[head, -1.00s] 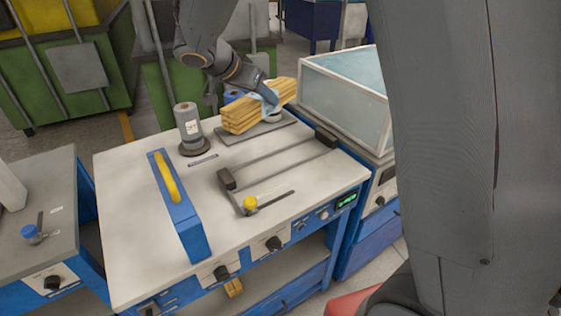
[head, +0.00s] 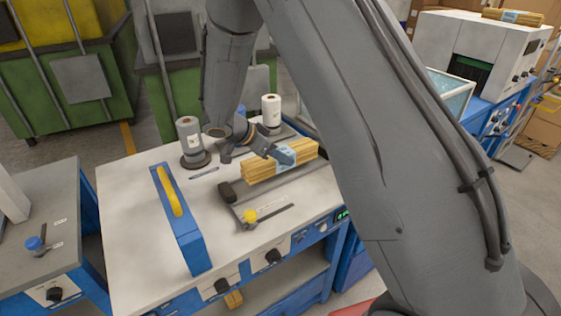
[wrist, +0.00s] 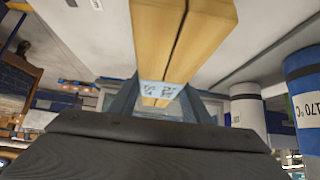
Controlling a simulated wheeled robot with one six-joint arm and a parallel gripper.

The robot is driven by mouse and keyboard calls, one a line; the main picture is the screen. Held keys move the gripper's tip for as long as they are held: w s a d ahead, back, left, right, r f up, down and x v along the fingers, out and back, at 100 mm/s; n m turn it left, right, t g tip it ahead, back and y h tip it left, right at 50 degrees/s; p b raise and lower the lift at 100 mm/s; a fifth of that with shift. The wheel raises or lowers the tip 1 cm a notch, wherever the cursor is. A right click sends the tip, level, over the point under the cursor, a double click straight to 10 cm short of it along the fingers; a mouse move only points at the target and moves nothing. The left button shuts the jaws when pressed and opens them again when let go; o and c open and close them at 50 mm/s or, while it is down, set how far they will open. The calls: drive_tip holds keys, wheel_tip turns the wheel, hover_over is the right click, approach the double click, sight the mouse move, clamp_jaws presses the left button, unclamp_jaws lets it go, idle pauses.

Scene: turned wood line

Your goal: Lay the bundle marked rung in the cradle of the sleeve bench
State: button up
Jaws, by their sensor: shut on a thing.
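The bundle (head: 262,170) is a stack of light wooden sticks with a pale blue paper band (head: 297,152) around its middle. My gripper (head: 283,157) is shut on it at the band. In the wrist view the bundle (wrist: 180,35) runs away between the jaws, and marks on its band (wrist: 160,92) are too small to read. The sleeve bench (head: 130,205) has a white top and blue body. Its cradle (head: 228,192), a pair of dark end blocks with rails, lies under and in front of the bundle. I cannot tell whether the bundle touches it.
A blue sealer bar with a yellow handle (head: 173,190) stands on the bench's left. A yellow knob (head: 249,215) sits at the front. Another banded bundle (head: 513,17) lies on the machine at right.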

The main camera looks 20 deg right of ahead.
drive_tip(key=shift+f+p, duration=0.45)
drive_tip(key=shift+f, duration=1.15)
drive_tip(key=shift+f, duration=0.1)
drive_tip(key=o, duration=1.4)
